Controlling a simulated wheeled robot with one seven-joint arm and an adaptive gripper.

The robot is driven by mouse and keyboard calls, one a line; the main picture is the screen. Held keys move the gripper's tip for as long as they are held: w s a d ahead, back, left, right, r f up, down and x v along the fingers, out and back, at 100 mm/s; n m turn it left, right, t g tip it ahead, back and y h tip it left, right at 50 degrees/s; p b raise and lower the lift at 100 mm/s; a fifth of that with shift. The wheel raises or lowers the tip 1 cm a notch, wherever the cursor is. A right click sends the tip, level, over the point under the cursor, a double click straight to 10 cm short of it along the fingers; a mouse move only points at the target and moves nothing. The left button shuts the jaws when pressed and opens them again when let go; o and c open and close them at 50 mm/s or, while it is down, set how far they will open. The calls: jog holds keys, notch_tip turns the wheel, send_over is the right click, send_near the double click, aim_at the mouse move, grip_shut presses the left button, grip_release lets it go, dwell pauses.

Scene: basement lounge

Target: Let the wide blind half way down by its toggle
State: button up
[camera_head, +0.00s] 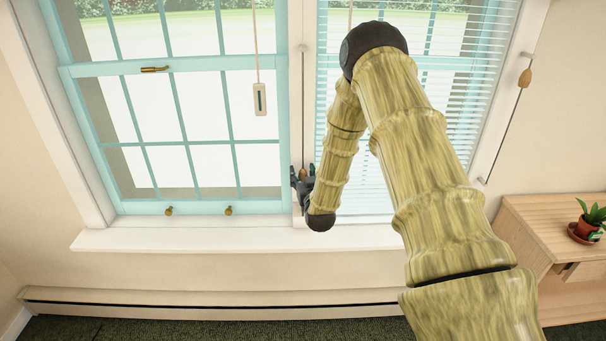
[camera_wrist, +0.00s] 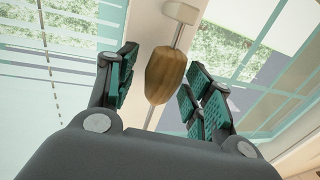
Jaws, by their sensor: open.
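In the head view, a white pendant toggle (camera_head: 259,98) with a dark rocker hangs on a cord in front of the left window. The right window has a pale slatted blind (camera_head: 470,90) spread over it. My gripper (camera_head: 301,178) is at the post between the windows, below and right of the pendant and apart from it. I cannot tell if the fingers touch the knob. My arm hides part of the right blind.
A wooden cabinet (camera_head: 535,225) holds a potted plant (camera_head: 585,230) at right.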

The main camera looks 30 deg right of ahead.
grip_shut()
notch_tip(320, 180, up, 18)
jog(key=p, duration=0.3)
jog(key=shift+f+p, duration=0.25)
jog(key=shift+p, duration=0.05)
dwell(0.3)
grip_release()
jog(key=v, duration=1.2)
